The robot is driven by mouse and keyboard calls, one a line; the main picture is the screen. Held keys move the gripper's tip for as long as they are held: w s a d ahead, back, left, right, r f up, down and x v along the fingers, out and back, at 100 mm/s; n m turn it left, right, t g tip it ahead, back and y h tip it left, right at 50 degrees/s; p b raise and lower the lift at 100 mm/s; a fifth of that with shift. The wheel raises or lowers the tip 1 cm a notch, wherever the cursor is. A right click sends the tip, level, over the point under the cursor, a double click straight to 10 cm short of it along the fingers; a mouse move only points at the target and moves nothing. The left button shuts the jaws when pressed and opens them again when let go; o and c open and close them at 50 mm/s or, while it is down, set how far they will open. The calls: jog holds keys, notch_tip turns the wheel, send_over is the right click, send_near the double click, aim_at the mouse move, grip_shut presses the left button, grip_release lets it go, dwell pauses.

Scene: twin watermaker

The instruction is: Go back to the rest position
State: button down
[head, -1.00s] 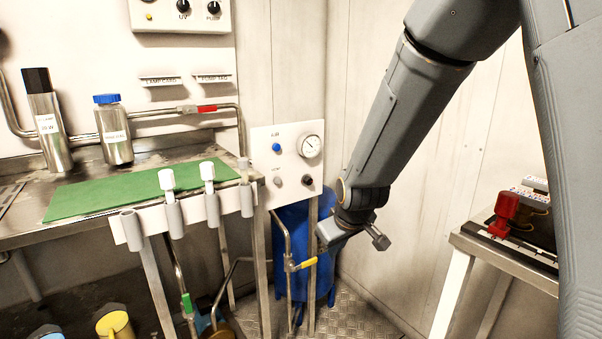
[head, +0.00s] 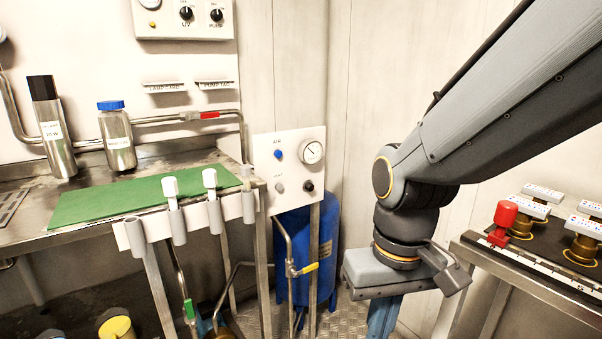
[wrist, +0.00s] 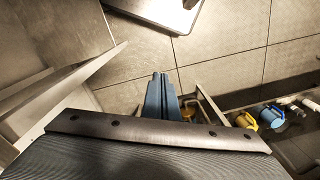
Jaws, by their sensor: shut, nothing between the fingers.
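My gripper (head: 382,318) points down at the end of my arm, in front of the blue tank and left of the right-hand bench in the head view. Its blue fingers also show in the wrist view (wrist: 160,78), pressed together with nothing between them. Below them is tiled floor. The fingertips run off the bottom of the head view. No rest stand or marker shows.
A steel bench with a green mat (head: 120,200) and two bottles stands left. A blue tank (head: 325,260) stands behind a gauge panel (head: 290,160). The right bench (head: 520,280) holds a red-topped part (head: 504,220) and white-labelled parts. Floor between is narrow.

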jog(key=d+r+m+p, duration=0.2)
jog(key=d+r+p, duration=0.5)
jog(key=p, duration=0.6)
jog(key=shift+d+h, duration=0.3)
jog(key=shift+d, duration=0.05)
